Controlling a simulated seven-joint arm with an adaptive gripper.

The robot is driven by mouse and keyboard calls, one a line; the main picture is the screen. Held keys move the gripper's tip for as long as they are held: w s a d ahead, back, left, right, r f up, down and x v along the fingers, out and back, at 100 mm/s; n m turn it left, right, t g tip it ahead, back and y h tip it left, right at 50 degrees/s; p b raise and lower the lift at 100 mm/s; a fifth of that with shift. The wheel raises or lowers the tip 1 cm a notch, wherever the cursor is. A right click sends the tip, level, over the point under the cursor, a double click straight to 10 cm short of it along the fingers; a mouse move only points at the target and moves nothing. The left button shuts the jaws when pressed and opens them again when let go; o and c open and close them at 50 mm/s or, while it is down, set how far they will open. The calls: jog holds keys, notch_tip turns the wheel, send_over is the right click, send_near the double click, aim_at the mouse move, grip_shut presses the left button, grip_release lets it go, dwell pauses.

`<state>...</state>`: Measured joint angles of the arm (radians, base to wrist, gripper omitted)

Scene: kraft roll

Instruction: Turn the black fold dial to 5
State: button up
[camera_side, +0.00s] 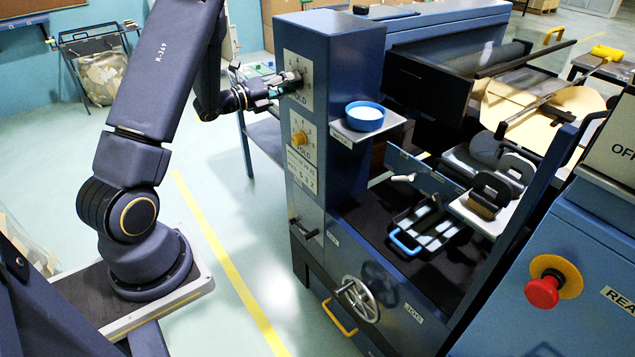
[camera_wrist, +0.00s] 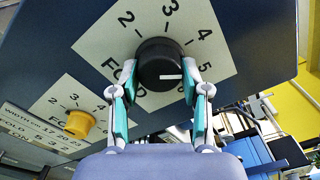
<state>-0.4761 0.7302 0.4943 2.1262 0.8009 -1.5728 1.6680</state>
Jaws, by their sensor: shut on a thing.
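The black fold dial (camera_wrist: 160,58) is round, with a white pointer line on its face. It sits on a white plate (camera_wrist: 108,52) numbered 2, 3, 4 and 5, lettered FOLD. The pointer points to the right in the wrist view, towards the area by the 5 near my right finger; I cannot tell whether it lines up exactly. My gripper (camera_wrist: 160,78) is shut on the dial, one teal-padded finger on each side. The fingers cover part of the plate. In the side view my gripper (camera_side: 282,86) reaches the upper plate (camera_side: 305,69) from the left.
A yellow dial (camera_side: 299,138) on a similar plate sits below, with a printed card (camera_side: 302,168) under it. A shelf right of the panel holds a blue round dish (camera_side: 365,116). A handwheel (camera_side: 357,298) and a red button (camera_side: 542,292) are farther off.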

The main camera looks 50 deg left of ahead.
jog(key=shift+a+m, duration=0.1)
jog(key=shift+m, duration=0.9)
jog(key=o, duration=1.1)
jog(key=s, duration=1.2)
